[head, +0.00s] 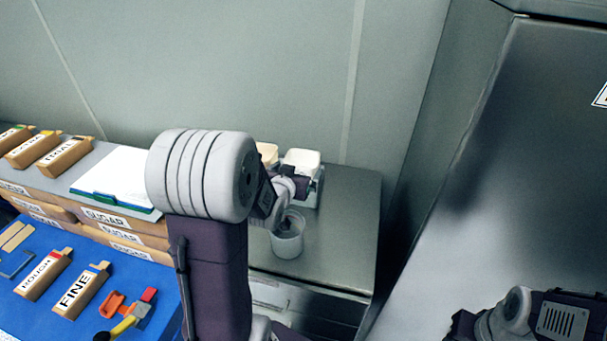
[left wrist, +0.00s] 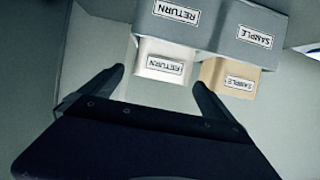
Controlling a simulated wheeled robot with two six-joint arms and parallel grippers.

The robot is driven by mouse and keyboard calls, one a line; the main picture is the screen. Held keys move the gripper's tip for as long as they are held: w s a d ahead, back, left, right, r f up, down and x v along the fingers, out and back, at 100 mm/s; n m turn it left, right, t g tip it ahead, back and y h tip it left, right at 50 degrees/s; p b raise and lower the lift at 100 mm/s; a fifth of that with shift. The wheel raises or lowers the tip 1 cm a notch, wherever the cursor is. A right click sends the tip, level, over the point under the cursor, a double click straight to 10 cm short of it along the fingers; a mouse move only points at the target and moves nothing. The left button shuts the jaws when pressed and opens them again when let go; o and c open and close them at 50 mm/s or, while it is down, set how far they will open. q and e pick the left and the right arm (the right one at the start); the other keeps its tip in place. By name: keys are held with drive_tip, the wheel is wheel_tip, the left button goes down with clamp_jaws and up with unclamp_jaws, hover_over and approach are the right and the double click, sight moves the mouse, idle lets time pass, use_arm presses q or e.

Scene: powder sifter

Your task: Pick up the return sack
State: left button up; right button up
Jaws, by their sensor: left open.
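The return sack (left wrist: 166,64) is a pale, white block with a RETURN label, in front of a grey holder (left wrist: 180,14) with the same word. In the head view, the white sack (head: 302,158) stands at the back of the metal side table. My left gripper (left wrist: 157,76) is open, with one finger to each side of the return sack's near end in the wrist view. I cannot tell whether the fingers touch it. In the head view my left gripper (head: 293,176) is at the sacks, partly hidden by its own arm. My right gripper's fingers are not visible.
A tan SAMPLE sack (left wrist: 232,76) sits right beside the return sack. A white cup (head: 288,240) stands in front on the metal table (head: 340,225). Sugar boxes (head: 105,220) and a blue mat (head: 40,240) lie left. A tall metal cabinet (head: 510,150) stands right.

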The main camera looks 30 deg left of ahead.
sight(305, 159)
use_arm(q)
drive_tip(key=shift+x, duration=1.2)
drive_tip(key=shift+a+p+x, duration=0.1)
drive_tip(key=shift+p+x, duration=0.05)
drive_tip(key=shift+x, duration=1.2)
drive_tip(key=shift+a+p+x, duration=0.15)
drive_tip(key=shift+x, duration=1.2)
drive_tip(key=shift+s+d+r, duration=0.1)
drive_tip(key=shift+s+r, duration=0.05)
drive_tip(key=shift+r, duration=0.1)
drive_tip(key=shift+c, duration=1.2)
drive_tip(key=c, duration=1.5)
